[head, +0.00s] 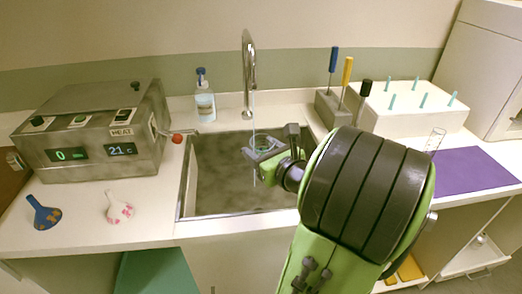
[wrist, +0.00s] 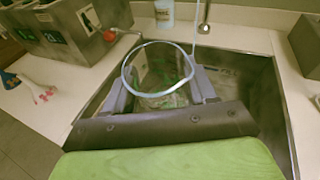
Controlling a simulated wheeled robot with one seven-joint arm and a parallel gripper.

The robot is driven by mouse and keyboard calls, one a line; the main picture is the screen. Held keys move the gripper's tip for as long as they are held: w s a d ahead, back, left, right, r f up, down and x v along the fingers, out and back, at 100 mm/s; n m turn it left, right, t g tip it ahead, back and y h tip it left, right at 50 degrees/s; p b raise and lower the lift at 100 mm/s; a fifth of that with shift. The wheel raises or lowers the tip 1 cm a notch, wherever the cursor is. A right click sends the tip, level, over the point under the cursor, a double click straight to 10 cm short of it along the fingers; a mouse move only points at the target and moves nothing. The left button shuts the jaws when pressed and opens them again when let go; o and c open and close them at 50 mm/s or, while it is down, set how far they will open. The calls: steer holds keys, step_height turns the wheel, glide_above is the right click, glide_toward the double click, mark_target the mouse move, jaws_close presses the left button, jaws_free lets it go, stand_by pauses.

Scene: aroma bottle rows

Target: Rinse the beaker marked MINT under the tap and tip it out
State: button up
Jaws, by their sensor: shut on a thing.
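My gripper (head: 262,146) is over the sink, its jaws shut on a clear glass beaker (wrist: 134,90). In the wrist view the beaker's round open rim faces the camera between the two grey fingers (wrist: 160,90). Some green shows through the glass, but I cannot read a MINT mark. The tap (head: 248,70) is at the back of the sink. A thin water stream (head: 253,115) falls from it beside or into the beaker; I cannot tell which. The stream also shows in the wrist view (wrist: 195,28), near the rim's right side.
The steel sink (head: 213,185) is below my gripper. A soap bottle (head: 205,100), a tool block (head: 332,108), a white peg rack (head: 415,115) and a purple mat (head: 475,172) stand around.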

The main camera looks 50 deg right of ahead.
steer(key=shift+s+a+r, duration=0.1)
steer(key=shift+s+r, duration=0.05)
steer(key=shift+s, duration=0.3)
steer(key=w+d+f+p, duration=0.3)
steer(key=w+d+p, duration=0.8)
steer(key=w+d, duration=0.2)
steer(key=w, duration=0.2)
steer(key=shift+w, duration=0.3)
stand_by(1.7)
steer(key=s+a+b, duration=0.2)
steer(key=s+a, duration=0.1)
steer(key=s+a+b, duration=0.2)
steer(key=s+a, duration=0.1)
steer(key=s, duration=0.1)
stand_by(0.4)
steer(key=shift+d, duration=0.1)
